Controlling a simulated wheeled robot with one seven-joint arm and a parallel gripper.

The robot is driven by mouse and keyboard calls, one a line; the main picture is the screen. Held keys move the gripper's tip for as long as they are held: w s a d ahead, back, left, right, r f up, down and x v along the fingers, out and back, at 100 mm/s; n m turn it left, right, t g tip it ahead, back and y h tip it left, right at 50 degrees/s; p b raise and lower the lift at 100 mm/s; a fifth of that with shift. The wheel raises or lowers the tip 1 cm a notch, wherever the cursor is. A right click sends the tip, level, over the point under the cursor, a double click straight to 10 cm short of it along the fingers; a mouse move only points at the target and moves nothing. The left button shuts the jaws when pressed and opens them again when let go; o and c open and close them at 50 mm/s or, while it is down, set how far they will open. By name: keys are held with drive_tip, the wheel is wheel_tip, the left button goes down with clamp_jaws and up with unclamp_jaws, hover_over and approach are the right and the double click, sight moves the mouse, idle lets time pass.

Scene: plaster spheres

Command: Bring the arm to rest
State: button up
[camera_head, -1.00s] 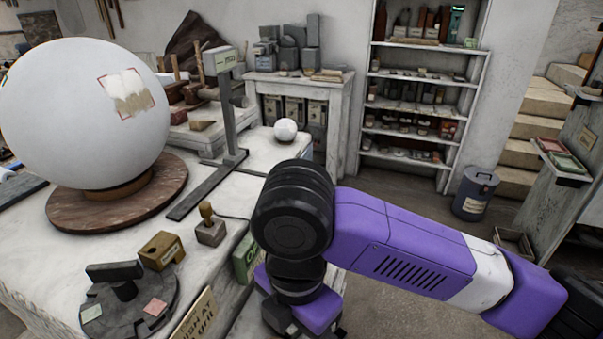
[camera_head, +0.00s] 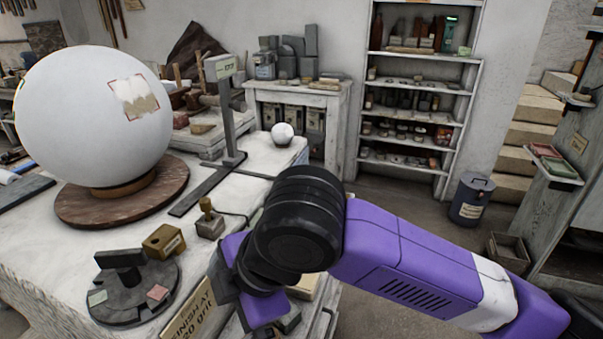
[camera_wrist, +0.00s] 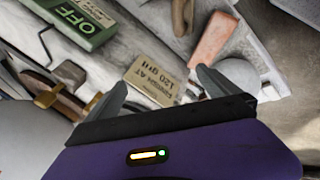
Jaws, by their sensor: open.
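My gripper (camera_wrist: 160,90) is open in the wrist view, its two grey fingers spread with nothing between them. A small block marked "120 grit" (camera_wrist: 156,80) lies beyond the fingertips, apart from them as far as I can tell. In the head view my purple and black arm (camera_head: 400,260) reaches in from the lower right. Its wrist end is bent down over the front right edge of the white worktable (camera_head: 50,270). The fingers cannot be made out in the head view.
A large white sphere (camera_head: 92,115) stands on a round wooden turntable (camera_head: 85,205) at the left. A grey upright stand (camera_head: 228,120), a small white ball (camera_head: 283,133) and a brass-coloured block (camera_head: 164,242) share the table. A green "OFF" block (camera_wrist: 78,18) shows in the wrist view.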

drive_tip(key=a+r+m+t+y, duration=0.1)
drive_tip(key=a+r+m+y, duration=0.1)
drive_tip(key=a+r+y, duration=0.4)
drive_tip(key=w+d+r+m+t+y, duration=0.2)
drive_tip(key=r+m+t, duration=0.3)
drive_tip(key=w+d+r+m+t+y, duration=0.2)
drive_tip(key=r+m+t+y, duration=0.15)
drive_tip(key=r+m, duration=0.2)
drive_tip(key=s+d+f+m+t+h, duration=0.1)
drive_tip(key=d+f+m+t+h, duration=0.2)
drive_tip(key=d+m+t+h, duration=0.4)
drive_tip(key=s+d+f+m+t+h, duration=0.2)
drive_tip(key=d+f+m+h, duration=0.15)
drive_tip(key=d, duration=0.55)
drive_tip(key=s+d+f+m+h, duration=0.4)
drive_tip(key=s+d+f+h, duration=0.1)
drive_tip(key=s+d+f, duration=0.3)
drive_tip(key=s+d+f+n+g, duration=0.1)
drive_tip(key=s+d+f+g, duration=0.1)
drive_tip(key=s, duration=0.5)
drive_tip(key=s+d+f+g+h, duration=0.1)
drive_tip(key=s+d+f+g, duration=0.1)
drive_tip(key=s+f, duration=0.4)
drive_tip(key=s+d+f+n+g, duration=0.1)
drive_tip(key=s+d+f, duration=0.3)
drive_tip(key=s, duration=0.5)
drive_tip(key=shift+d+f+n+g, duration=0.35)
drive_tip(key=shift+f+g, duration=0.2)
drive_tip(key=shift+g, duration=0.1)
